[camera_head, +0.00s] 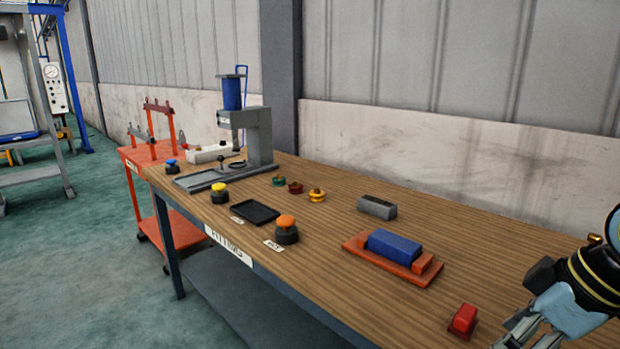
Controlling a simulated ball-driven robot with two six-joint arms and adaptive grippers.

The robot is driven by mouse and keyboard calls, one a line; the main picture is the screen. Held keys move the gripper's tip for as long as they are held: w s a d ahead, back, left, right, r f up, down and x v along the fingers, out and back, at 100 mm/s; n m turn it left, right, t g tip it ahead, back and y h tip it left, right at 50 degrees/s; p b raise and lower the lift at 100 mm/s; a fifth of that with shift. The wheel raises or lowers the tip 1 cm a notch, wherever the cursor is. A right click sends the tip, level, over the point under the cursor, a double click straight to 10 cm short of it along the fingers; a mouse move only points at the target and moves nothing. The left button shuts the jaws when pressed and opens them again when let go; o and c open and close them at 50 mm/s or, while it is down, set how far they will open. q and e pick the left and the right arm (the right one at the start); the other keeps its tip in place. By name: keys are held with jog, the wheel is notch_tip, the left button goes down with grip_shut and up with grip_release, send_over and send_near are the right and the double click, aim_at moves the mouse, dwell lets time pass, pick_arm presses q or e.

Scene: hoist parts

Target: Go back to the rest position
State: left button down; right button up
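My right gripper (527,333) is at the bottom right corner, over the front right of the wooden workbench (480,235). Its fingers are partly cut off by the picture's lower edge, so I cannot tell how far apart they are. A small red block (463,321) lies on the bench just left of the gripper, with a gap between them. My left gripper is not in view.
A blue block (393,246) sits in an orange fixture (361,244). A grey block (377,207), an orange button (287,228), a black tray (255,212) and a press (258,135) stand further left. An orange cart (133,157) stands beyond the bench.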

jog(key=s+a+f+m+h, duration=0.1)
jog(key=s+m+h, duration=0.15)
jog(key=s, duration=0.55)
jog(key=s+a+f+m+h, duration=0.15)
jog(key=s+m, duration=0.25)
jog(key=s, duration=0.4)
jog(key=s+d+f+g+b, duration=0.1)
jog(key=d+f+b, duration=0.15)
jog(key=f, duration=1.35)
jog(key=s+d+f+b, duration=0.1)
jog(key=f+b, duration=0.2)
jog(key=f, duration=1.3)
pick_arm(q)
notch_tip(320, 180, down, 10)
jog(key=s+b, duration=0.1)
jog(key=b, duration=0.3)
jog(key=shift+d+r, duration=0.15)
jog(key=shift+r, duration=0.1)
pick_arm(e)
jog(key=s+f+g, duration=0.1)
jog(key=s+f, duration=1.7)
jog(key=f, duration=0.2)
jog(key=shift+d+m+g, duration=0.3)
jog(key=shift+d+m, duration=0.05)
jog(key=shift+m, duration=0.1)
